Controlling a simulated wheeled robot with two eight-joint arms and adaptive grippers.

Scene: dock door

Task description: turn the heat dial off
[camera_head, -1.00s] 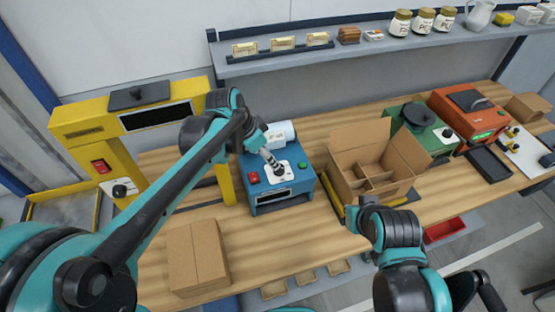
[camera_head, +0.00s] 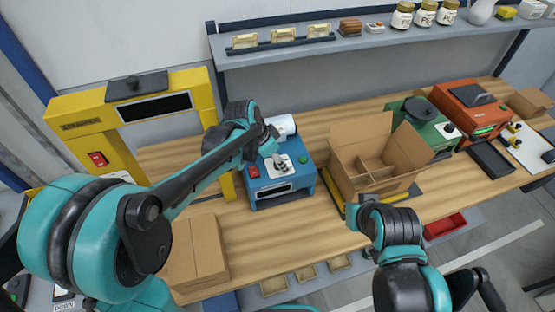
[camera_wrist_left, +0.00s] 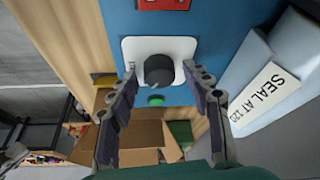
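The black heat dial (camera_wrist_left: 158,70) sits on a white plate (camera_wrist_left: 131,49) on the front top of the blue sealer (camera_head: 285,188). In the left wrist view my left gripper (camera_wrist_left: 160,74) is open, one finger on each side of the dial, with a gap to each side. Its fingertips reach about level with the dial. In the head view my left gripper (camera_head: 280,163) is over the white plate and hides the dial there. My right gripper (camera_head: 352,214) is by the table's front edge, small and mostly behind my wrist; its opening is unclear.
The sealer has a red button (camera_head: 253,171) and a green button (camera_head: 303,159). A label reading "SEAL AT 120" (camera_wrist_left: 264,94) is beside the plate. An open carton (camera_head: 365,185) stands right of the sealer, a yellow strapper (camera_head: 95,122) left. A closed carton (camera_head: 195,250) lies in front.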

